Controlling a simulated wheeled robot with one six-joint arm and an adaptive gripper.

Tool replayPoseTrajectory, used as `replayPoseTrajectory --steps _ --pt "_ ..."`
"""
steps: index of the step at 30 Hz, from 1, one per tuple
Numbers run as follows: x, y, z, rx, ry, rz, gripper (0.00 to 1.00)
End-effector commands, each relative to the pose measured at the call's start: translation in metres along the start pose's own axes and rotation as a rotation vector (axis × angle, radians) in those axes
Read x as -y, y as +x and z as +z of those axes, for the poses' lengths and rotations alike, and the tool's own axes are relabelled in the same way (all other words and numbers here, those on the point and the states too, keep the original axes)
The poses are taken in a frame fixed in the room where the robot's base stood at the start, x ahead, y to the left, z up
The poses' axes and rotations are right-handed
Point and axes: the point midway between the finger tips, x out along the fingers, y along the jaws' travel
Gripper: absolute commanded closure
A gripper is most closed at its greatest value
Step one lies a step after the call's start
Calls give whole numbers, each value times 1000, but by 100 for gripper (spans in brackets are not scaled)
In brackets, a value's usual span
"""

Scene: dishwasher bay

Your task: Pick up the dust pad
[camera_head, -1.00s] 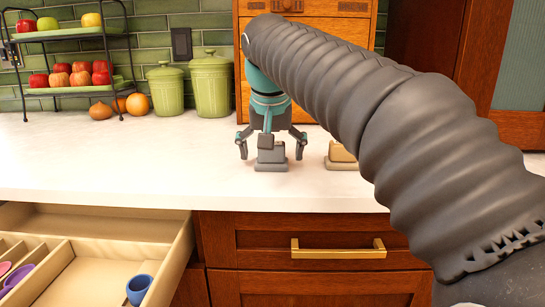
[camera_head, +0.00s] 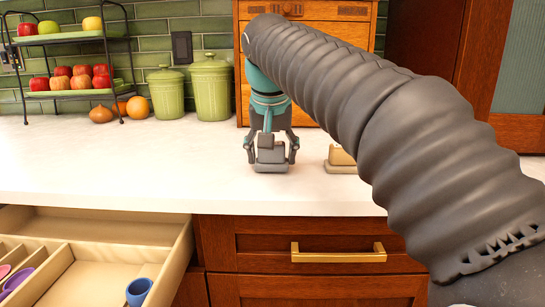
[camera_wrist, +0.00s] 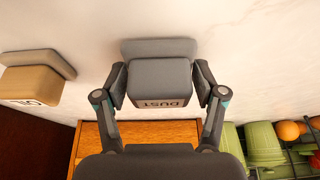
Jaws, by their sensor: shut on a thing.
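The dust pad (camera_head: 271,156) is a grey block on a wider grey base, standing on the white countertop. In the wrist view the dust pad (camera_wrist: 160,80) shows the word DUST on its side, upside down in the picture. My gripper (camera_head: 271,157) reaches down from above, its two fingers on either side of the pad. In the wrist view my gripper (camera_wrist: 160,88) is shut on the pad's upper block. The pad's base appears to rest on the counter; I cannot see any gap under it.
Green canisters (camera_head: 211,90) and a fruit rack (camera_head: 75,95) stand at the back left. An open drawer (camera_head: 100,252) with a blue cup is below left. The counter's left front is clear.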

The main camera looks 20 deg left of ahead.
Motion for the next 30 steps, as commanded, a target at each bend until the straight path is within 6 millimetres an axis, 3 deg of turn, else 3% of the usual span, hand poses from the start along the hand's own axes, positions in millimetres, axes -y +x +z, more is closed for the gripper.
replayPoseTrajectory --steps 11,24,30 --pt "-2 -35 -12 -2 1 -1 70" --pt "-55 -101 26 -2 2 -1 70" --pt "-71 -121 37 -1 2 0 70"
